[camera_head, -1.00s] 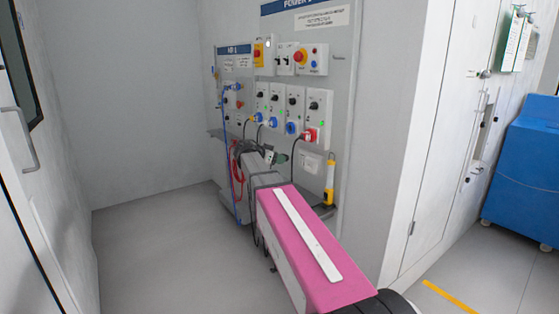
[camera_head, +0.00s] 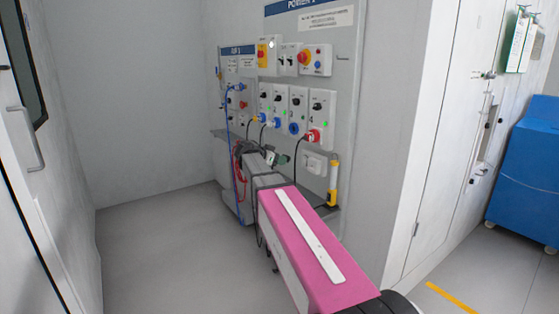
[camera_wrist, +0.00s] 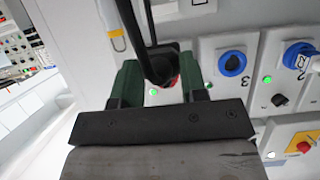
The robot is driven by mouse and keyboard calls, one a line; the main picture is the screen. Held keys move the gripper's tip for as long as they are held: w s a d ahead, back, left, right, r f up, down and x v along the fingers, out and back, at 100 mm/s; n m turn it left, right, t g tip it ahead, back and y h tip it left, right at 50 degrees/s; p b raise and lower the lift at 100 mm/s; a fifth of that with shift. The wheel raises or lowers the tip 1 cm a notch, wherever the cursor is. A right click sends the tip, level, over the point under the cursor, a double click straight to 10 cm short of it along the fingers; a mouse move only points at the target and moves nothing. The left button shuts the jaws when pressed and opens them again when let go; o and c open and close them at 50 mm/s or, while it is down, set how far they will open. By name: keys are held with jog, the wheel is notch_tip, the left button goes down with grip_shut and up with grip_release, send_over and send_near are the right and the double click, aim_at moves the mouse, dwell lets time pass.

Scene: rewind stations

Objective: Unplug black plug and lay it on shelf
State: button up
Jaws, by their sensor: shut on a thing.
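My gripper (camera_wrist: 159,78) has green fingers on both sides of a black plug (camera_wrist: 162,65) in the wrist view, shut on it. A black cable runs from the plug toward the top of that picture. Red shows around the plug, from the red socket behind it; I cannot tell whether the plug is seated. In the head view the red socket (camera_head: 314,136) is rightmost in the lower row, and my gripper (camera_head: 281,159) is small and partly hidden by my arm. A grey shelf (camera_head: 328,210) runs low along the panel.
Blue sockets (camera_wrist: 232,63) sit beside the red one on the panel. A blue cable and red cables hang at the panel's left. Open floor (camera_head: 160,250) lies to the left.

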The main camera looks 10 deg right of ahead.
jog(key=shift+s+a, duration=0.2)
jog(key=shift+a, duration=0.3)
jog(key=shift+s+a, duration=0.2)
jog(key=shift+a, duration=0.3)
dwell(0.6)
jog(key=a, duration=0.1)
jog(key=s+a, duration=0.1)
jog(key=a, duration=0.1)
jog(key=s+a, duration=0.1)
jog(key=a, duration=0.1)
jog(key=shift+a, duration=0.25)
dwell(0.6)
